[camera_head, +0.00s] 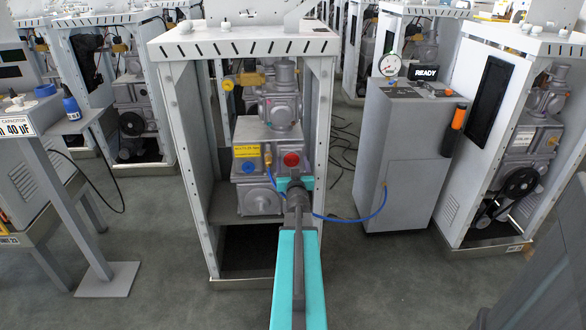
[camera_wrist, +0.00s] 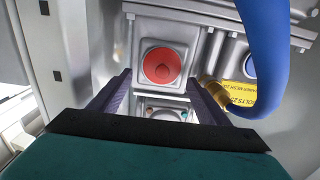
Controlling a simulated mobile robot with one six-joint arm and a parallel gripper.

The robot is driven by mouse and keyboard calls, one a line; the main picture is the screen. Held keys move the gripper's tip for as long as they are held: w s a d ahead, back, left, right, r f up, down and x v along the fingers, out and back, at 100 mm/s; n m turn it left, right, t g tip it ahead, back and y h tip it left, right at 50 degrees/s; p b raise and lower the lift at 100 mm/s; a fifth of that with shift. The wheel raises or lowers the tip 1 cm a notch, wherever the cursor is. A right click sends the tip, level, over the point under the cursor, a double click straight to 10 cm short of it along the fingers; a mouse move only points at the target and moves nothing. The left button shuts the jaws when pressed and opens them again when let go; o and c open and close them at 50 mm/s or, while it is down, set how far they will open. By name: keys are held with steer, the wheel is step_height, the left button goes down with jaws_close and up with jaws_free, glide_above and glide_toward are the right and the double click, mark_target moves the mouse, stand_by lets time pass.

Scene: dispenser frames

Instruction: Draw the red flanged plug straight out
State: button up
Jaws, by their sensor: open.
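The red flanged plug (camera_head: 291,159) sits in the front of the grey metal block inside the open dispenser frame. In the wrist view it is a round red disc (camera_wrist: 162,65) in a light square surround. My gripper (camera_head: 294,183) is just in front of and below the plug in the head view. In the wrist view my gripper (camera_wrist: 160,82) is open, its two dark fingers on either side below the plug, with nothing between them. I cannot tell whether the fingertips touch the block.
A blue hose (camera_wrist: 262,70) with a brass fitting (camera_wrist: 208,84) runs close to the right finger. A yellow label (camera_head: 246,151) and a blue round part (camera_head: 249,167) are left of the plug. The frame's white posts (camera_head: 318,120) flank the opening. A grey cabinet (camera_head: 400,150) stands right.

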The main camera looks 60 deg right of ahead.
steer(key=shift+w+d, duration=0.4)
steer(key=shift+d, duration=0.15)
steer(key=c, duration=1.1)
steer(key=shift+a, duration=0.1)
steer(key=shift+v, duration=2.75)
